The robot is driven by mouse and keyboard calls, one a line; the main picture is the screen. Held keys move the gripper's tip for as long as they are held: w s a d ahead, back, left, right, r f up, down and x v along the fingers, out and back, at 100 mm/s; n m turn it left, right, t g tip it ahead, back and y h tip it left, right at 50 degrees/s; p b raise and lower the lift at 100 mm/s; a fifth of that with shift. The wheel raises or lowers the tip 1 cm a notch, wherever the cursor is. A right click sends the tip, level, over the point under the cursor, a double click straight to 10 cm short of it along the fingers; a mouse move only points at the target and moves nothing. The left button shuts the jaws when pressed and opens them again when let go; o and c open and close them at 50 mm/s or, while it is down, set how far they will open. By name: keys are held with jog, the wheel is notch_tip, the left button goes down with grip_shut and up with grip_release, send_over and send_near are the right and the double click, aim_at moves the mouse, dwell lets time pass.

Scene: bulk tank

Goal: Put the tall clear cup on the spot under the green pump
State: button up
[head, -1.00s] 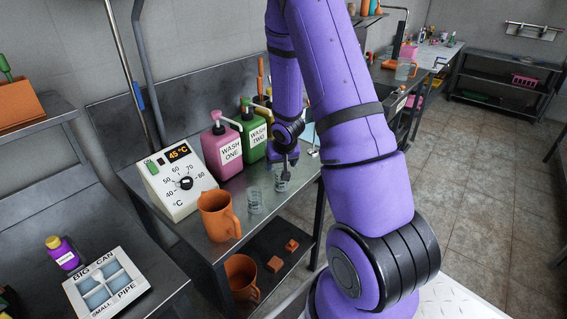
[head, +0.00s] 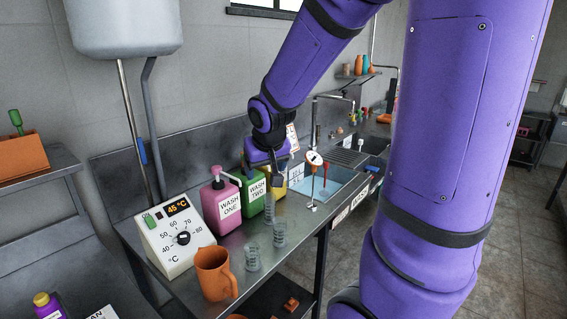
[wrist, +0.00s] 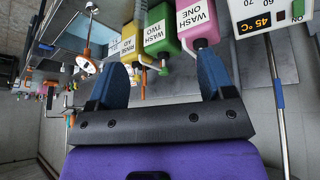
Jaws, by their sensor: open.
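The green WASH TWO bottle (head: 253,192) stands on the steel counter between the pink and yellow bottles. Its pump top is partly hidden by my gripper. A narrow, tall-looking clear cup (head: 268,211) stands upright just in front of the green bottle's right side; I cannot tell whether it is exactly under the spout. Two other clear cups stand nearer, one at right (head: 279,234) and one at front (head: 253,257). My gripper (head: 276,172) is above the counter by the yellow bottle. In the wrist view my gripper (wrist: 162,82) is open, with nothing seen between its fingers.
The pink WASH ONE bottle (head: 222,208) and a temperature box (head: 178,238) stand left. An orange jug (head: 214,274) is at the front. A yellow bottle (wrist: 120,44) is close to my gripper. A sink basin (head: 325,187) with a thermometer (head: 313,165) lies right.

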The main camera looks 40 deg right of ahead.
jog(key=s+a+r+n, duration=0.1)
jog(key=s+a+r, duration=0.2)
jog(key=s, duration=0.3)
jog(key=s+a+r+n+y, duration=0.1)
jog(key=s+a+r, duration=0.3)
jog(key=s, duration=0.2)
jog(key=s+a+r+n+y, duration=0.1)
jog(key=s+a+r, duration=0.3)
jog(key=s, duration=0.3)
jog(key=shift+a+n, duration=0.2)
jog(key=shift+n, duration=0.1)
jog(key=shift+d, duration=0.1)
